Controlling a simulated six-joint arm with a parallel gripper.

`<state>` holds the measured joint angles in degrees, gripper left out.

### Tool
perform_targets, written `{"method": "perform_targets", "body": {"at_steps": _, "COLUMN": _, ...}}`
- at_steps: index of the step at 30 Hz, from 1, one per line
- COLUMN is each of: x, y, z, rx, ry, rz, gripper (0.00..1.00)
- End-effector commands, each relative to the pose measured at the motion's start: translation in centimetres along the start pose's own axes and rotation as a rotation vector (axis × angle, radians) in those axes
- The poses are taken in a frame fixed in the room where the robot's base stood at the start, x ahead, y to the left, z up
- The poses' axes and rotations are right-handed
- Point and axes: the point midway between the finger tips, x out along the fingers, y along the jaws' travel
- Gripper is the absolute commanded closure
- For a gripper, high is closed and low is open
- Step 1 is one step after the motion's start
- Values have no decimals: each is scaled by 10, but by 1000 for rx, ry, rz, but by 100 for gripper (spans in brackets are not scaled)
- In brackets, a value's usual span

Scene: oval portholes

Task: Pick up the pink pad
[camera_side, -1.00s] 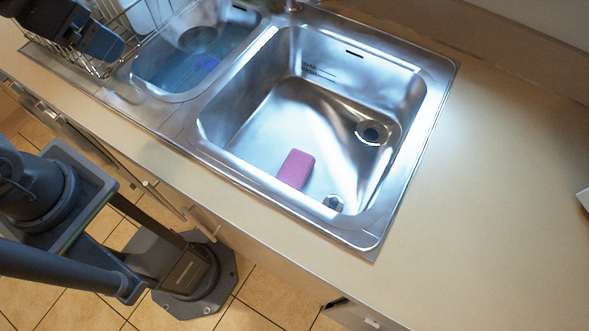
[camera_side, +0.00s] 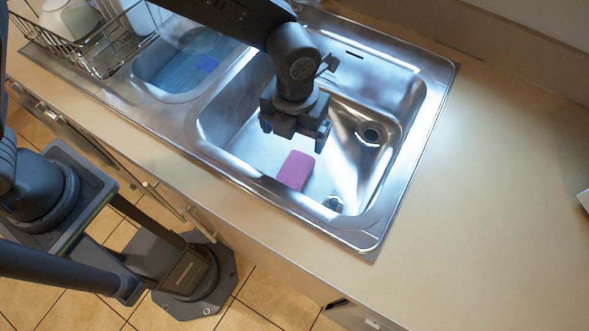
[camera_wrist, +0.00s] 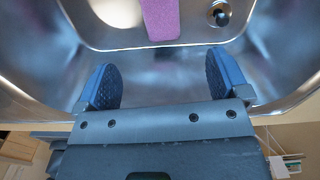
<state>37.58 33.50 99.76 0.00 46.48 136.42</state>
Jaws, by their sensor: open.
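The pink pad (camera_side: 296,170) lies flat on the floor of the right, empty sink basin (camera_side: 225,150), near the basin's front wall. In the wrist view the pad (camera_wrist: 160,18) shows at the top centre, ahead of the fingertips and partly cut off by the frame edge. My gripper (camera_side: 295,135) hangs over the basin, above the pad and apart from it. In the wrist view my gripper (camera_wrist: 167,80) has its two blue fingers wide apart with nothing between them.
The basin walls surround the pad. A second basin with blue contents (camera_side: 180,70) and a wire dish rack (camera_side: 105,45) are left.

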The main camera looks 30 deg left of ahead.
Motion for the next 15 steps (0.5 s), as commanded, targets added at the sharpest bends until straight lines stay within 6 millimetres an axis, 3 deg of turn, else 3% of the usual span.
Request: {"method": "perform_targets", "body": {"at_steps": 15, "x": 82, "y": -2, "z": -1, "rx": 29, "ry": 6, "rz": 5, "gripper": 6}}
